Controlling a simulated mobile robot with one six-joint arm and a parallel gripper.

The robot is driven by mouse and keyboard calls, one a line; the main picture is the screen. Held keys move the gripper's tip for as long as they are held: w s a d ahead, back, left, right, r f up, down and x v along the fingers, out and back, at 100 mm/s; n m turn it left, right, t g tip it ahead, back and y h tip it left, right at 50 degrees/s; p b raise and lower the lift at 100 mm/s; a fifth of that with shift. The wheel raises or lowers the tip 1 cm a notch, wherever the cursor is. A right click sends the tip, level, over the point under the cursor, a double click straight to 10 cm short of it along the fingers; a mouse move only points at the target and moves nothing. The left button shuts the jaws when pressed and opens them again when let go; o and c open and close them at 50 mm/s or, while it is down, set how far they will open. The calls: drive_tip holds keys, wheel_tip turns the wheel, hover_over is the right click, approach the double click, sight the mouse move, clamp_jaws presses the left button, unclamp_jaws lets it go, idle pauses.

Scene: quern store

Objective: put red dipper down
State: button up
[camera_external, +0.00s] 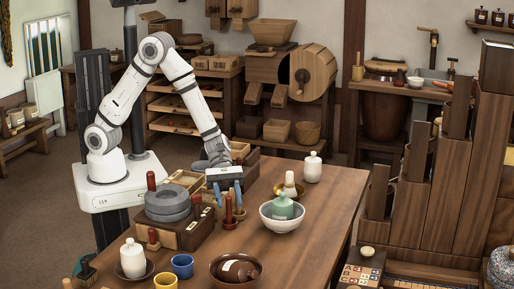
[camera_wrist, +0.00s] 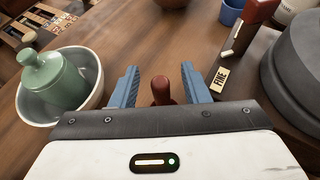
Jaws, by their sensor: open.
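The red dipper (camera_external: 228,209) stands upright near the middle of the wooden table (camera_external: 318,212), with its lower end at a small dark red base. Its rounded red top (camera_wrist: 160,88) shows in the wrist view between my two blue fingers. My gripper (camera_external: 228,194) is open around the dipper's upper part, pointing down. In the wrist view my gripper (camera_wrist: 162,86) shows a gap on both sides of the dipper. The dipper's lower part is mostly hidden in the wrist view.
A white bowl (camera_external: 269,218) with a green lidded jar (camera_external: 283,205) stands close right. Grey quern stones (camera_external: 167,204) on a wooden box are to the left. A brown bowl (camera_external: 219,268) and blue cup (camera_external: 182,266) are in front. The table's right side is clear.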

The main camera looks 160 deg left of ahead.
clamp_jaws()
idle(0.4)
drive_tip(key=shift+r, duration=0.1)
